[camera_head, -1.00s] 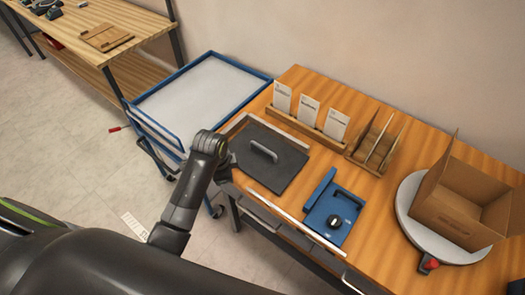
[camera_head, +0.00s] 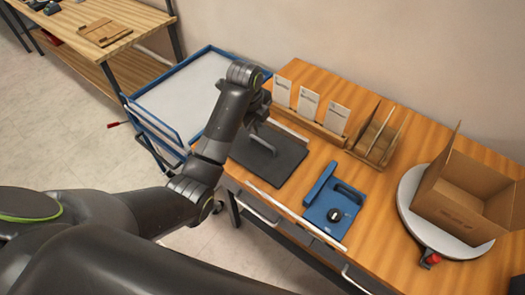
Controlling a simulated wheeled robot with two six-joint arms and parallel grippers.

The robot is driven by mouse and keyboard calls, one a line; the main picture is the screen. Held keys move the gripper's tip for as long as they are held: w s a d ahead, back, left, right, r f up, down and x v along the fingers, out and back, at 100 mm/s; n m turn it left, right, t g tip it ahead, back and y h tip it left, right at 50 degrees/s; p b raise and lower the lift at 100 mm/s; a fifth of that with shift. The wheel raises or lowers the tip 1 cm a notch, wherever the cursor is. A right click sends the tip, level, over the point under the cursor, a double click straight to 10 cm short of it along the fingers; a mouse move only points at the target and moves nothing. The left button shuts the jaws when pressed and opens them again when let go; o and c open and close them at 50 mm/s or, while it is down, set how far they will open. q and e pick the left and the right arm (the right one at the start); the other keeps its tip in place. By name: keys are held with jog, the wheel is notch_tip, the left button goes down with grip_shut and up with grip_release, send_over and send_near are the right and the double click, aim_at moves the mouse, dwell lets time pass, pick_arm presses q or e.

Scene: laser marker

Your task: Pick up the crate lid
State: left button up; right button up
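The crate lid appears to be the flat dark grey panel (camera_head: 283,162) with a raised grey bar handle (camera_head: 262,144), lying on the wooden table's left part. My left arm reaches over the lid's left side and hides part of it. My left gripper (camera_head: 259,114) is above and close to the handle, partly hidden behind my own wrist. Whether its fingers touch the handle or are open cannot be made out. My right gripper is not in view.
A blue device with a black knob (camera_head: 336,207) sits right of the lid. A card holder (camera_head: 308,125) and a wooden rack (camera_head: 373,146) stand behind. An open cardboard box (camera_head: 460,205) is on a round plate at right. A blue-framed cart (camera_head: 178,85) stands left.

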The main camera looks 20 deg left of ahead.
pick_arm(q)
send_over(263, 142)
jog(key=s+a, duration=0.1)
notch_tip(263, 142, down, 4)
jog(key=shift+s+f+p, duration=0.1)
jog(key=shift+p, duration=0.25)
jog(key=shift+w+f, duration=0.2)
jog(key=shift+f, duration=0.55)
jog(key=shift+w+d+f+p, duration=0.1)
jog(key=shift+d+f+p, duration=0.05)
jog(key=shift+f+p, duration=0.4)
jog(key=shift+w+d+f, duration=0.15)
jog(key=shift+w+f, duration=0.1)
jog(key=shift+f, duration=0.7)
jog(key=shift+w+d+f, duration=0.1)
jog(key=shift+w+f, duration=0.1)
jog(key=shift+f, duration=0.75)
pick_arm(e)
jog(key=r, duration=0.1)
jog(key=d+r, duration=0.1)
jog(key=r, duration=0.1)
pick_arm(q)
grip_shut()
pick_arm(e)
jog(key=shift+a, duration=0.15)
pick_arm(q)
jog(key=shift+r, duration=0.1)
